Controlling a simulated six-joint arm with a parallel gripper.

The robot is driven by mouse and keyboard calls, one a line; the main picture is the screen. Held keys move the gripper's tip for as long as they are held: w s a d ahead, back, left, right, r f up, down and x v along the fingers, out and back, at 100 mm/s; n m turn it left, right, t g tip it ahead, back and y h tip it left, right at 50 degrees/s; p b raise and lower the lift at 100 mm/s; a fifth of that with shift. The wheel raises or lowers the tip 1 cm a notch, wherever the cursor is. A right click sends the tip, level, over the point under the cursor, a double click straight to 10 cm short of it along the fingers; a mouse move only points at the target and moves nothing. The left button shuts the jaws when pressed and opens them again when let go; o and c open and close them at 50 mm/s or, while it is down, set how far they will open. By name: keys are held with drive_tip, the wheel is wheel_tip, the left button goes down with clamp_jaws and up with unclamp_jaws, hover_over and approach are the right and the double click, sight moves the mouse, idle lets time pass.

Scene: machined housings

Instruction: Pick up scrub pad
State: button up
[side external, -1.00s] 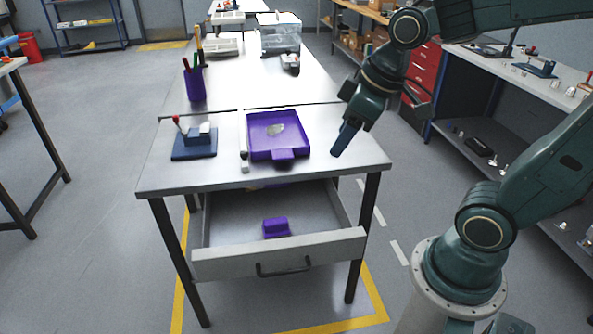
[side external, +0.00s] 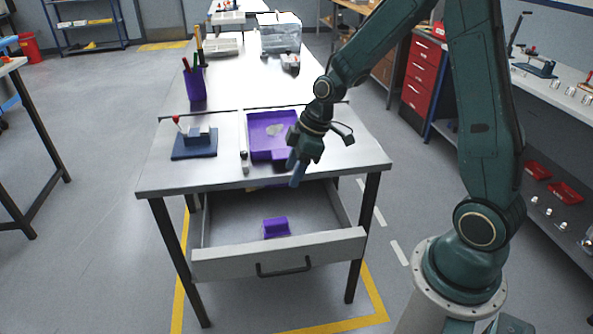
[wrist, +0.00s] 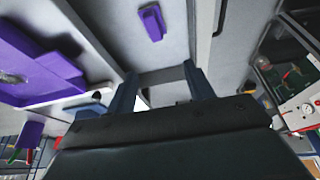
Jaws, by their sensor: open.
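A small purple block (side external: 276,228) lies in the open drawer (side external: 279,261); it also shows in the wrist view (wrist: 152,22), ahead of the fingers. A pale, flat, irregular piece (side external: 274,130) lies in a purple tray (side external: 258,153) on the table. I cannot tell for sure which of these is the scrub pad. My gripper (side external: 296,176) is over the table's front edge, at the tray's right front corner, pointing down. In the wrist view my gripper (wrist: 161,82) has its two fingers apart with nothing between them. My gripper hides part of the tray.
A blue fixture with a red-knobbed lever (side external: 195,145) stands left of the tray. A purple pen cup (side external: 195,85) and a clear bin (side external: 280,35) stand farther back. The drawer front and its side walls bound the drawer space. The drawer floor around the block is clear.

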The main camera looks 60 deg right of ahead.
drive_tip(key=shift+n+y, duration=0.4)
drive_tip(key=shift+n, duration=0.1)
drive_tip(key=f, duration=0.1)
drive_tip(key=w+f, duration=0.1)
drive_tip(key=f, duration=0.1)
drive_tip(key=d+f, duration=0.1)
drive_tip(key=f, duration=0.1)
drive_tip(key=shift+w+f, duration=0.2)
drive_tip(key=shift+w, duration=0.1)
approach(276, 220)
drive_tip(key=shift+w+a+x, duration=0.15)
drive_tip(key=shift+x, duration=1.1)
drive_tip(key=shift+w+a+x, duration=0.1)
drive_tip(key=shift+w+x, duration=0.05)
drive_tip(key=shift+x, duration=1.1)
drive_tip(key=shift+r, duration=0.15)
drive_tip(key=shift+s+x, duration=0.15)
drive_tip(key=shift+x, duration=0.65)
drive_tip(key=shift+s+x, duration=0.15)
drive_tip(key=shift+x, duration=1.7)
drive_tip(key=shift+d, duration=0.25)
drive_tip(key=shift+c, duration=0.4)
